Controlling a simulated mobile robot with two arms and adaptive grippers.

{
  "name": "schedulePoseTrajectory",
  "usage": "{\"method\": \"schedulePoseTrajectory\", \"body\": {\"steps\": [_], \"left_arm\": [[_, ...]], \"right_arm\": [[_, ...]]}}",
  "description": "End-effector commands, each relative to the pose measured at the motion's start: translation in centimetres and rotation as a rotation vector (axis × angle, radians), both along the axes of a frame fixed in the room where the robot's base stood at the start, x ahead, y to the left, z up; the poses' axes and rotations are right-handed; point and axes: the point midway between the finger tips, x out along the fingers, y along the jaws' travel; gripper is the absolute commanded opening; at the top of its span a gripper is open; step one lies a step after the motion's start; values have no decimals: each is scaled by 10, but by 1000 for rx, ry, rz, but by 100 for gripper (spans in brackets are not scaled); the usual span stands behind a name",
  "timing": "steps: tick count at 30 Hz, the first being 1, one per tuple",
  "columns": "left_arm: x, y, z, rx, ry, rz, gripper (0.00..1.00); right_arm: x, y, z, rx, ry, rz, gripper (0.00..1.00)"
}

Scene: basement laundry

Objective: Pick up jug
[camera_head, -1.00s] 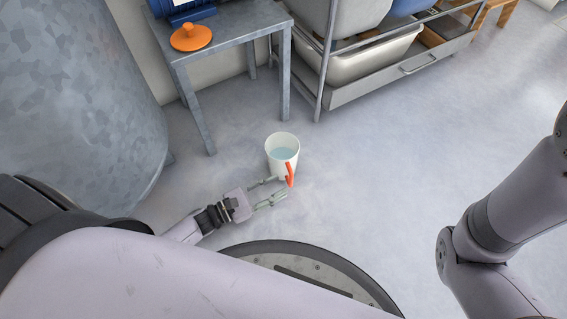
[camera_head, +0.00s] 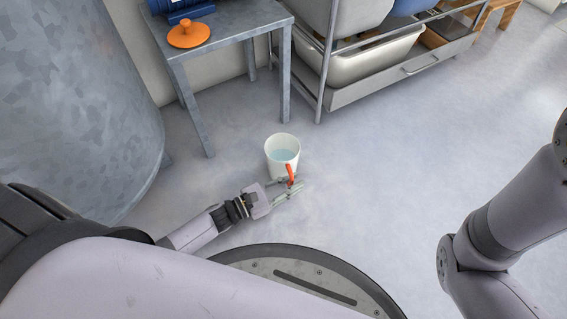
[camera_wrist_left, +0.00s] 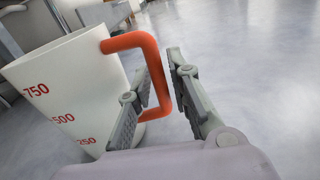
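The jug (camera_head: 283,150) is a white measuring jug with an orange handle, standing upright on the floor with pale blue liquid inside. In the left wrist view the jug (camera_wrist_left: 68,88) shows red marks, and its orange handle (camera_wrist_left: 152,62) runs down between my two fingers. My left gripper (camera_head: 292,186) is at the handle, on the near side of the jug. It also shows in the left wrist view (camera_wrist_left: 163,85), open, with a visible gap between the fingers and the handle. My right gripper is out of view; only part of the right arm shows.
A grey metal table (camera_head: 232,27) with an orange lid-like disc (camera_head: 188,34) stands behind the jug. A large galvanized tank (camera_head: 75,95) is at left. A metal rack (camera_head: 400,70) with bins is at the back. Floor right of the jug is clear.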

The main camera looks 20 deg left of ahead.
Motion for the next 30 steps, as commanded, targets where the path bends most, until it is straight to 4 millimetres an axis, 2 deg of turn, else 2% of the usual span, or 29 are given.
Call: {"method": "schedulePoseTrajectory", "body": {"steps": [7,30], "left_arm": [[0,0,0,0,0,0,0],[0,0,1,-1,-4,-1,0]], "right_arm": [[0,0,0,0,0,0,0],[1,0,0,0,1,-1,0]]}}
